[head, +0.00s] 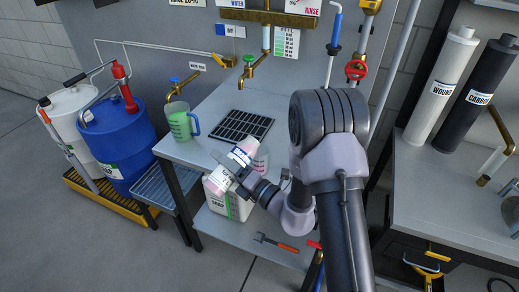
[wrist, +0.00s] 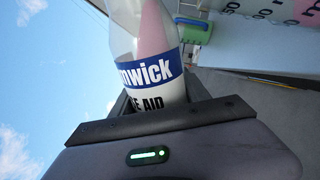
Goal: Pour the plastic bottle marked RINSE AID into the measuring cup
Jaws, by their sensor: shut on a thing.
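The RINSE AID bottle (head: 241,154) is clear plastic with a blue and white label and pink liquid inside. My gripper (head: 238,171) is shut on it, above the front edge of the bench, and holds it tilted well over. In the wrist view the bottle (wrist: 152,72) stands out between the jaws (wrist: 155,108), with its pink liquid lying to one side and its far end cut off. A clear cup with pink in it (head: 262,160) is just behind the bottle, partly hidden. Its printed scale (wrist: 265,10) seems to show in the wrist view. Whether liquid is flowing cannot be told.
A green-filled jug with a blue handle (head: 181,122) stands at the bench's left. A black drain grate (head: 243,125) lies behind. A white SOAP canister (head: 231,202) is on the lower shelf. Blue (head: 122,140) and white drums stand left. Brass taps (head: 250,72) overhang the bench.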

